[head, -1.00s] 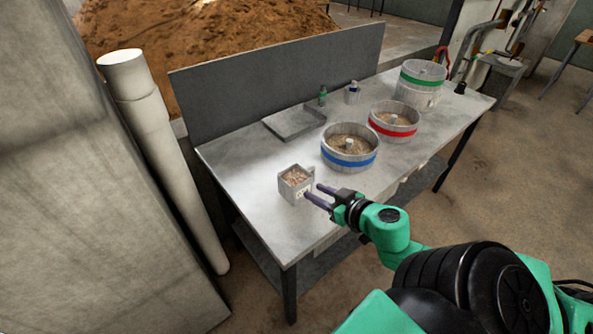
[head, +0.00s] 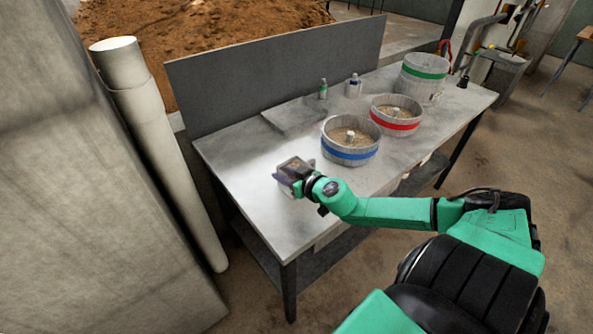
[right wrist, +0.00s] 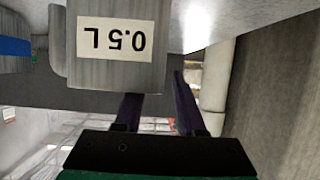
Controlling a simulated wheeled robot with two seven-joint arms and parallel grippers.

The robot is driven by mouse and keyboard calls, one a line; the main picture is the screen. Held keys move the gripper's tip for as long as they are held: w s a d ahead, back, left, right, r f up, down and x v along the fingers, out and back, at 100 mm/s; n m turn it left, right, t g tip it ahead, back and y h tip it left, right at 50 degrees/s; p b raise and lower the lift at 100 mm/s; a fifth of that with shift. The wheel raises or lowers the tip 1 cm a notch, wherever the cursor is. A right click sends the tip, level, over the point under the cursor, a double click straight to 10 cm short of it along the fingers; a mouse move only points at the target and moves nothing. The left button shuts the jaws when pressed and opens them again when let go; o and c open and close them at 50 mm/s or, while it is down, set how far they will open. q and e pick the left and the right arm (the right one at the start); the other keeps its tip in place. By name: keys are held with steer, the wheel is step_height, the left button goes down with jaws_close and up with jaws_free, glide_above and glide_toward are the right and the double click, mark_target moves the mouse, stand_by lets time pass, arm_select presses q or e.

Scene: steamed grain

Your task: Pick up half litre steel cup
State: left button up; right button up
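The half litre steel cup (head: 291,164) stands near the left front of the grey table, with grain inside. In the right wrist view the cup (right wrist: 100,72) appears upside down, with a white "0.5 L" label on its wall. My right gripper (head: 297,177) is at the cup and partly hides it in the head view. Its dark purple fingers (right wrist: 157,98) are apart in the wrist view. One finger passes beside the cup's wall and the other's tip is hidden by the cup. I cannot tell whether they touch it. My left gripper is out of view.
The table (head: 250,215) also carries round tubs with blue (head: 349,155), red (head: 395,125) and green (head: 424,73) bands, a flat tray (head: 292,130) and small bottles (head: 353,87). A grey panel (head: 270,75) stands along the back. The front left corner is clear.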

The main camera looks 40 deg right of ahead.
steer(key=shift+w, duration=0.1)
jaws_close()
stand_by(1.3)
steer(key=shift+r, duration=0.1)
